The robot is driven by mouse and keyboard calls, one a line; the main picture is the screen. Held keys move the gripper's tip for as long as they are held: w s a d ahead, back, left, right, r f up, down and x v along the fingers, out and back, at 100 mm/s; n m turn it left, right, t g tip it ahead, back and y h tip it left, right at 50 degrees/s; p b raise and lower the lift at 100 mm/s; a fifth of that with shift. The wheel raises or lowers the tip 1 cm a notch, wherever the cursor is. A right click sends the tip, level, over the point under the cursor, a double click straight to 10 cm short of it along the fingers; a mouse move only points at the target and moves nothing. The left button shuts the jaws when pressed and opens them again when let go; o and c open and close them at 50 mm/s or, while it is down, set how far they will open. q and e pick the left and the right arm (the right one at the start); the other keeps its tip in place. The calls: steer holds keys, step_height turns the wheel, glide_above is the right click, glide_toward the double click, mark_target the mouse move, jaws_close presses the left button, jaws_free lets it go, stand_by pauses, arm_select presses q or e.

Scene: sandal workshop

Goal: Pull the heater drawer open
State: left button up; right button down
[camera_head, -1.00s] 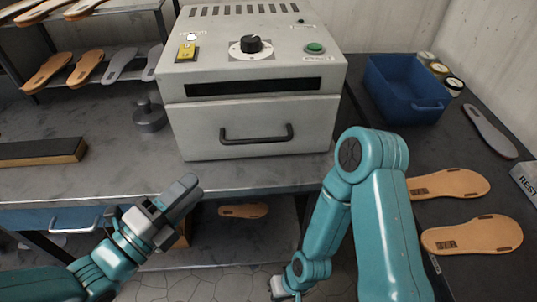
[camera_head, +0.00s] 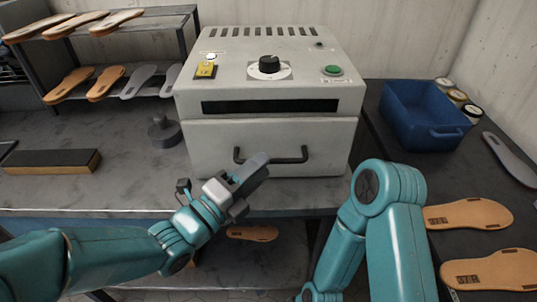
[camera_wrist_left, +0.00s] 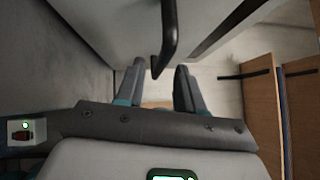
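The heater (camera_head: 270,80) is a pale grey box on the workbench with a dark slot across its front. Its drawer (camera_head: 215,140) is the lower front panel and looks shut, with a black bar handle (camera_head: 292,158). My left gripper (camera_head: 254,168) is open at the left part of the handle and covers some of it in the head view. In the left wrist view, the handle (camera_wrist_left: 169,35) reaches down to the gap between the two spread fingers (camera_wrist_left: 160,72); contact cannot be told. My right arm bends down at the right, its gripper out of view.
A blue bin (camera_head: 425,118) and tan soles (camera_head: 470,214) lie on the right-hand bench. A dark block (camera_head: 50,162) and a round weight (camera_head: 164,130) are left of the heater. A sole rack (camera_head: 120,50) stands at the back left.

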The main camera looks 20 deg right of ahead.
arm_select(q)
steer(key=shift+x, duration=1.8)
steer(key=shift+c, duration=0.3)
jaws_close()
steer(key=shift+f, duration=0.1)
